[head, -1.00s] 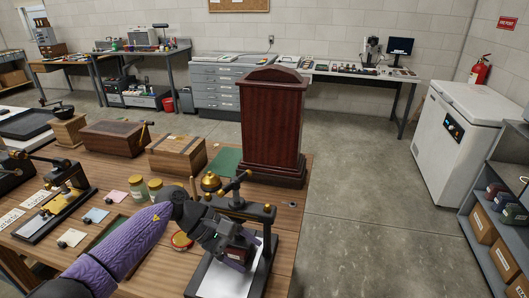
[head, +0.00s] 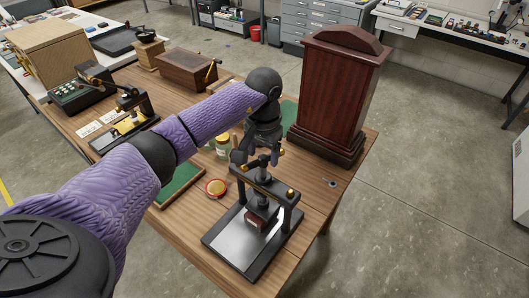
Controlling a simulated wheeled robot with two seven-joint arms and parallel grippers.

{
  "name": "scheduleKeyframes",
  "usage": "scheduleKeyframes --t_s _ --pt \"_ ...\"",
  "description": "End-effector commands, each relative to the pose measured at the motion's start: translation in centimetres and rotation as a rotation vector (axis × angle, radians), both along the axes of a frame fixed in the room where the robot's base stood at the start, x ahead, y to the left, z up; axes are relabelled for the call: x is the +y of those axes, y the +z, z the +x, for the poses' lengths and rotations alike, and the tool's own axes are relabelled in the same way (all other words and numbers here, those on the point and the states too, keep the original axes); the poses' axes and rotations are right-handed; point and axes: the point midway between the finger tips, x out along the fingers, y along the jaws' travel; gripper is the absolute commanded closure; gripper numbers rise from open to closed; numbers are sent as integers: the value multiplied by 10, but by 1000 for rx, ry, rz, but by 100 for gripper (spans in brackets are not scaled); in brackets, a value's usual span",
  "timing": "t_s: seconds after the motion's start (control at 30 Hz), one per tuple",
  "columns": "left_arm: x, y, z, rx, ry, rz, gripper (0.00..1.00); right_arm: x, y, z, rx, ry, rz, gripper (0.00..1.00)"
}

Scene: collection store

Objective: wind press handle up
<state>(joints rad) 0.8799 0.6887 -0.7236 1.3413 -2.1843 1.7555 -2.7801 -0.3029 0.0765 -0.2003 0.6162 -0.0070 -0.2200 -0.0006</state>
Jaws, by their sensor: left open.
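A dark red block (head: 262,216) stands on the sheet beneath the screw. My left gripper (head: 258,152) points down from above at the handle, its jaws open. The fingers partly hide the handle, and I cannot tell whether they touch it. My right gripper is out of view.
A tall dark red wooden case (head: 335,95) stands close behind the press to the right. A glass jar (head: 222,147), a round red-rimmed tin (head: 215,188) and a green-lined tray (head: 180,187) lie to the left. The table edge is close on the right.

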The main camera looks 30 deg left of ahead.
Motion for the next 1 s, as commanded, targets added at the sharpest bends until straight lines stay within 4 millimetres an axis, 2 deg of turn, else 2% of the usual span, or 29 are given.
scheduleKeyframes --t_s 0.1,0.33,0.37,0.67,1.0 --pt "0 -10 0 2 0 0 30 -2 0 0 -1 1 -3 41" --pt "0 -11 0 0 0 0 30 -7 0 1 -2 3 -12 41" --pt "0 -11 0 0 0 0 34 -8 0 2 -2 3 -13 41" --pt "0 -11 0 0 1 0 98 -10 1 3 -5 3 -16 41" --pt "0 -11 0 0 19 0 100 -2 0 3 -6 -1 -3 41"
